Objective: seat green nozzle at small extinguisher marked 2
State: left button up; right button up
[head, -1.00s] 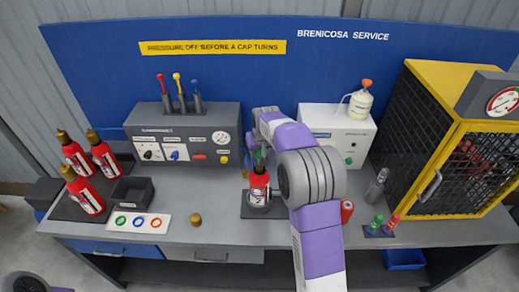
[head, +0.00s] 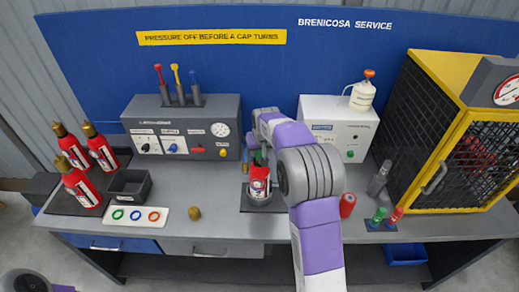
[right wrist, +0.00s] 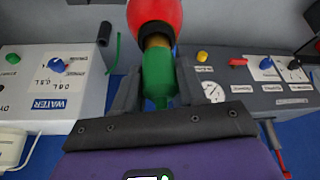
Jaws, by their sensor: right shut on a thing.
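A small red extinguisher (head: 259,181) with a white label stands upright in a dark holder (head: 262,205) at mid-bench. Its number is not readable. My right gripper (head: 259,152) is above its top and partly hides it. In the right wrist view, my right gripper (right wrist: 157,92) is shut on the green nozzle (right wrist: 158,76). The nozzle lines up with the brass neck (right wrist: 157,41) of the red extinguisher (right wrist: 155,12) and seems to meet it. I cannot tell how deeply it sits. My left gripper is out of view.
Several red extinguishers (head: 80,186) stand at the left by a black bin (head: 130,185). A brass cap (head: 194,213) lies on the bench. Grey and white consoles stand behind the holder. A yellow-framed cage (head: 460,140), a red cylinder (head: 347,205) and small nozzles (head: 377,216) are at the right.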

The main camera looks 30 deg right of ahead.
jog(key=o, duration=1.2)
jog(key=d+v, duration=0.1)
jog(key=v, duration=0.6)
jog(key=shift+a+r, duration=0.3)
jog(key=shift+a, duration=0.2)
